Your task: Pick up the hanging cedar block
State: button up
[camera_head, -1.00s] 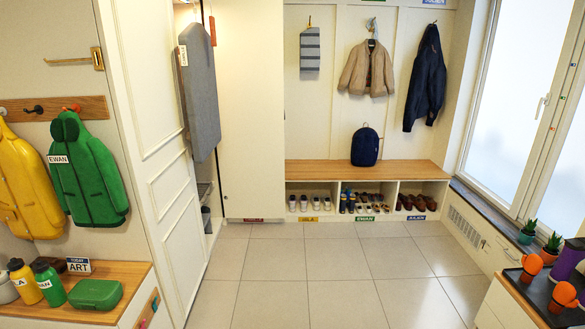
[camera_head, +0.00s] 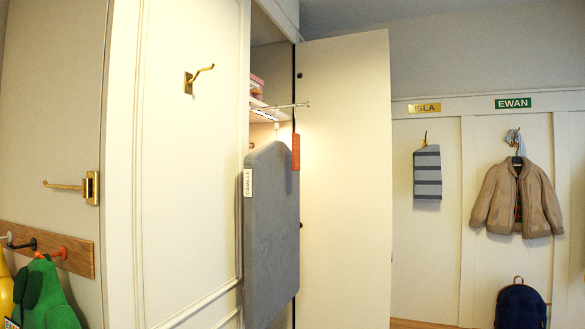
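A small reddish-orange block (camera_head: 296,152), which looks like the hanging cedar block, hangs upright at the front end of a thin metal rod (camera_head: 290,106) in the open closet. It is just right of the top of a grey garment bag (camera_head: 270,230) with a "CAMILLE" tag. How the block is attached to the rod is too small to tell. My gripper is not in view.
An open closet door (camera_head: 345,180) stands right of the block. A white panel with a brass hook (camera_head: 198,78) is on the left. A shelf holding a pinkish box (camera_head: 257,86) is above the bag. A striped scarf (camera_head: 427,172) and tan jacket (camera_head: 518,198) hang at the back right.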

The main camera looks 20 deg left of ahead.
aim_at(295, 137)
jog(key=i+l+u, duration=0.1)
jog(key=i+u, duration=0.2)
jog(key=i+l+u, duration=0.35)
jog(key=i, duration=0.15)
jog(key=i+l+u, duration=0.3)
jog(key=i+z, duration=0.3)
jog(key=i, duration=1)
